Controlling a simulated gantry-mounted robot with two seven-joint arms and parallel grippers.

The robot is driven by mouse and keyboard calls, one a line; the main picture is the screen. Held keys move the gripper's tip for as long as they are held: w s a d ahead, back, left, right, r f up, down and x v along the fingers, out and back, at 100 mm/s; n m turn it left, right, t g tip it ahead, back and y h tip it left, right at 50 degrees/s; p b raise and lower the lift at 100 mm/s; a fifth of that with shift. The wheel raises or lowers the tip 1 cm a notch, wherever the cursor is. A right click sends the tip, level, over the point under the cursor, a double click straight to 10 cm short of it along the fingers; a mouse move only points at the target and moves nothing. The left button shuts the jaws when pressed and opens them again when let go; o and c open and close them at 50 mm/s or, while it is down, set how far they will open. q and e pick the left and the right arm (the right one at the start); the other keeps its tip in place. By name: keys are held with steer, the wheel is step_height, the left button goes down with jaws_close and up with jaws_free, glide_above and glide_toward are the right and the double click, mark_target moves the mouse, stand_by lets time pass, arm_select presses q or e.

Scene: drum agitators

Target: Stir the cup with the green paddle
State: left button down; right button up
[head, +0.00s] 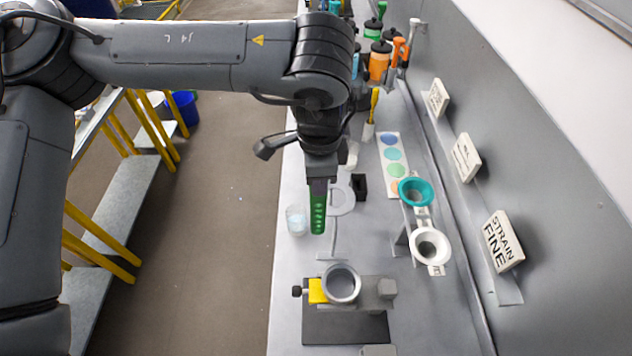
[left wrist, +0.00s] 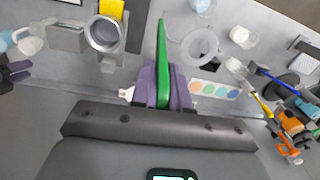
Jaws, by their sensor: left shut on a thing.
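My left gripper (head: 317,185) is shut on the green paddle (head: 318,214), which has a row of holes and hangs down upright over the bench. In the left wrist view the green paddle (left wrist: 162,55) sticks out from between the gripper's fingers (left wrist: 163,88). A grey metal cup (head: 341,284) sits in a holder with a yellow block, nearer to me than the paddle. The cup also shows in the left wrist view (left wrist: 104,33); the paddle is apart from it. A dark forked shape (left wrist: 10,77) at that view's left edge may be my right gripper; its state is unclear.
A clear beaker (head: 297,220) stands left of the paddle, and a pale ring (head: 340,199) lies behind it. Teal (head: 416,191) and white (head: 430,246) funnels stand right. A colour-dot strip (head: 393,160) and orange and green bottles (head: 379,62) are farther back.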

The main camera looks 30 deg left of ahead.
arm_select(q)
steer(key=shift+w+a+r+m, duration=0.15)
steer(key=shift+w+m, duration=0.2)
steer(key=shift+m, duration=0.65)
steer(key=w+a+r+m+p, duration=0.1)
steer(key=w+a+r+m, duration=0.15)
steer(key=w+m, duration=0.65)
steer(key=w+a+r+m+p, duration=0.1)
steer(key=w+a+m+p, duration=0.15)
steer(key=m, duration=1.15)
steer(key=w+a+f+m+p, duration=0.25)
steer(key=a+f+m, duration=0.2)
steer(key=a, duration=0.25)
steer(key=s+a+f+n+b, duration=0.1)
steer(key=s+f+b, duration=0.1)
steer(key=f, duration=1)
steer(key=s+a+f+b, duration=0.2)
steer(key=f+b, duration=0.3)
steer(key=f, duration=0.7)
steer(key=shift+s+f+n, duration=0.25)
steer(key=shift+s+n, duration=0.1)
